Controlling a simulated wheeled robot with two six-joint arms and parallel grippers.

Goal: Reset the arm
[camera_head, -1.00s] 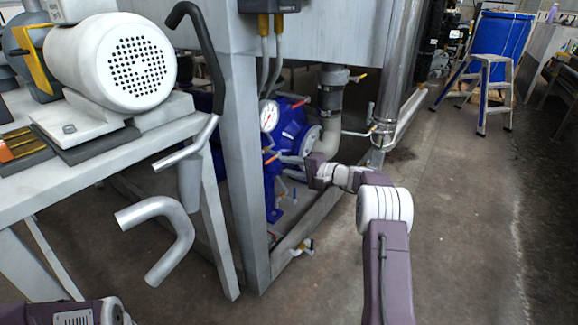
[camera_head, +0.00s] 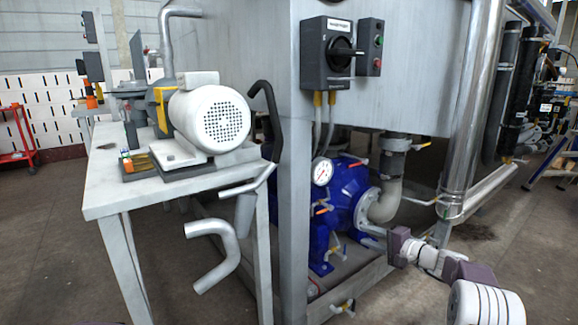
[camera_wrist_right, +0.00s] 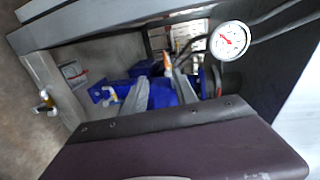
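My right arm comes in from the lower right in the head view. Its gripper (camera_head: 364,236) is small there, in front of the blue pump (camera_head: 347,192) under the large metal tank (camera_head: 420,60). In the right wrist view its two grey fingers (camera_wrist_right: 160,92) stand apart with nothing between them, and the blue pump (camera_wrist_right: 195,88) lies behind them. I cannot tell whether the fingers touch the pump. My left gripper is not in view.
A round gauge (camera_head: 322,171) sits by the pump. A metal table (camera_head: 107,195) bears a white motor (camera_head: 208,118). A bent pipe (camera_head: 228,252) hangs at its side. A control box with a black knob (camera_head: 327,62) is on the tank. Open floor (camera_head: 60,260) lies at left.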

